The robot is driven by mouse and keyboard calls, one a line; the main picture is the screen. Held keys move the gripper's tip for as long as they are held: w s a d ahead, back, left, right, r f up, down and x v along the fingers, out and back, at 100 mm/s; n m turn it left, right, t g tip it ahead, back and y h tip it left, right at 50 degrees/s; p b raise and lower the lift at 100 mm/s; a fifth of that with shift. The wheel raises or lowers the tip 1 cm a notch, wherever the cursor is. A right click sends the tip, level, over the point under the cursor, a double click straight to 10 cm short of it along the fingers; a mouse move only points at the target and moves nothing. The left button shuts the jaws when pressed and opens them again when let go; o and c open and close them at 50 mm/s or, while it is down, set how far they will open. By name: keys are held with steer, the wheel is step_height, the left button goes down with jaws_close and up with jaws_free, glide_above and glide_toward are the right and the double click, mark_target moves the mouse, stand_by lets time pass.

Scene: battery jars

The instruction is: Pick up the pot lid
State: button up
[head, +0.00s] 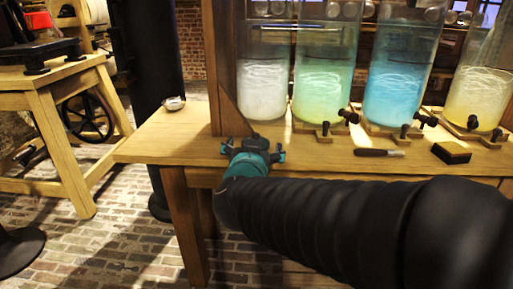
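I cannot make out a pot lid for certain. A small, pale, round, shallow object (174,103) sits at the far left corner of the wooden table (165,147); it is too small to tell whether it is a lid or a dish. My gripper (252,144) is seen from behind over the table's front edge, to the right of that object and apart from it.
Several large glass jars stand along the back, among them a clear one (262,85), a green one (320,85) and a blue one (393,80), with black taps in front. A wooden post (222,70) rises left of them. A brown-handled tool (378,152) and a sponge (451,152) lie right.

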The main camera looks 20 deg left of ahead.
mark_target(265, 144)
step_height(265, 144, down, 3)
steer(key=s+a+m+h, duration=0.1)
steer(key=s+a+h, duration=0.1)
steer(key=a+h, duration=0.1)
steer(key=w, duration=0.2)
steer(key=w+f+b, duration=0.1)
steer(key=w, duration=0.5)
steer(key=shift+f, duration=0.3)
steer(key=w, duration=0.2)
steer(key=w+f+b, duration=0.1)
steer(key=w, duration=0.1)
steer(key=shift+w+a+f, duration=0.1)
steer(key=shift+w, duration=0.45)
steer(key=c, duration=1.1)
